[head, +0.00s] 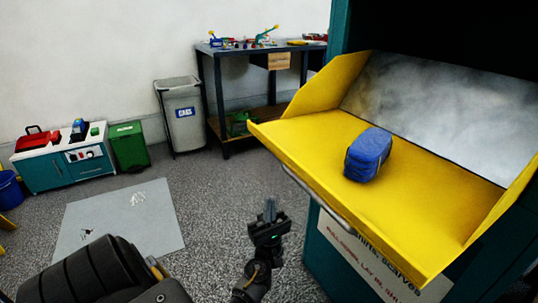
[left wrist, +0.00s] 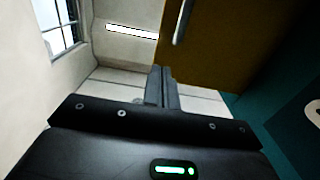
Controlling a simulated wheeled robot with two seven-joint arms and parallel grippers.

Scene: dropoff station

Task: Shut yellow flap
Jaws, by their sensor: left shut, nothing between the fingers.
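The yellow flap (head: 310,150) of a dark teal bin stands open at the right of the head view, tilted out like a tray with raised sides. A blue bag (head: 369,155) lies on it. A grey handle bar (head: 318,197) runs along its front edge. My left gripper (head: 270,207) is shut and empty, below and left of that edge, apart from it. In the left wrist view my shut fingers (left wrist: 162,85) point up, with the flap's underside (left wrist: 215,45) and handle (left wrist: 182,22) beyond them. My right gripper is not in view.
A grey bin (head: 181,120), a green bin (head: 129,148) and a workbench (head: 255,50) stand along the back wall. A teal cabinet (head: 60,175) stands at the left. A light grey mat (head: 120,220) lies on open floor.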

